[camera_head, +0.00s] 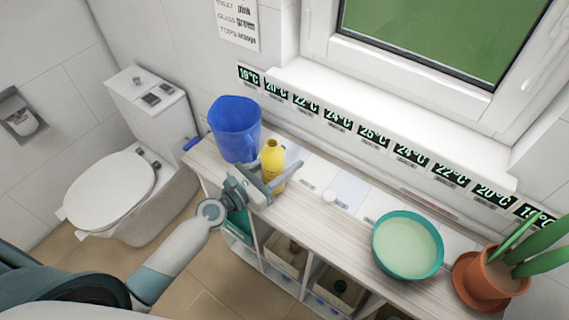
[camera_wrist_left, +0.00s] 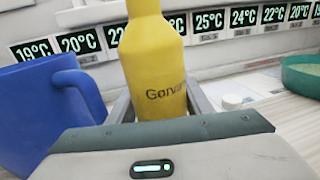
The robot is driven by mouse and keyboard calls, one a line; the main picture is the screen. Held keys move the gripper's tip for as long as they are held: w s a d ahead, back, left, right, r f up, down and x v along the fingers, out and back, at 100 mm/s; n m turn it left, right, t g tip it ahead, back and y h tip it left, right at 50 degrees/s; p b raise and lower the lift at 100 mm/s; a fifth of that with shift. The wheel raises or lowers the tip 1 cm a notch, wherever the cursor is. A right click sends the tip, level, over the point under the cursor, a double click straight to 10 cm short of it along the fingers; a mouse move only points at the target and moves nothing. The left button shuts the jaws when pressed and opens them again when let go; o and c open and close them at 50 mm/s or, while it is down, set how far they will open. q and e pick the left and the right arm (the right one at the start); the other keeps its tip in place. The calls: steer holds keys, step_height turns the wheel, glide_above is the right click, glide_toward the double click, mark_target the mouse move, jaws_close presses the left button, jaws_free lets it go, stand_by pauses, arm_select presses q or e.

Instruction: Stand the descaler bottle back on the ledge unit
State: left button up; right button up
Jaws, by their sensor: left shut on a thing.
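The yellow bottle (camera_head: 272,155), which I take to be the descaler bottle, is upright over the left part of the wood-topped ledge unit (camera_head: 310,222). My left gripper (camera_head: 270,181) is shut on its lower body, with one finger on each side. In the left wrist view the bottle (camera_wrist_left: 152,70) is upright between the fingers, with dark lettering on its front. Its top is cut off there and its base is hidden behind the gripper, so I cannot tell whether it touches the ledge. My right gripper is not in view.
A blue jug (camera_head: 235,130) stands close to the left of the bottle. A small white round piece (camera_head: 330,197) lies to its right. Farther right are a green bowl (camera_head: 407,245) and a potted plant (camera_head: 490,280). A row of temperature tiles (camera_head: 338,118) lines the wall behind.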

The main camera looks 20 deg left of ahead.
mark_target(265, 176)
arm_select(q)
steer(key=shift+r, duration=0.1)
steer(key=shift+f, duration=0.25)
steer(key=o, duration=1.4)
steer(key=shift+c, duration=0.2)
steer(key=shift+r, duration=0.2)
steer(key=shift+s+a+f, duration=0.15)
steer(key=shift+s+a, duration=0.15)
steer(key=shift+s, duration=0.2)
steer(key=b+v, duration=0.4)
steer(key=v, duration=0.6)
steer(key=shift+s+a, duration=0.25)
steer(key=shift+s, duration=0.15)
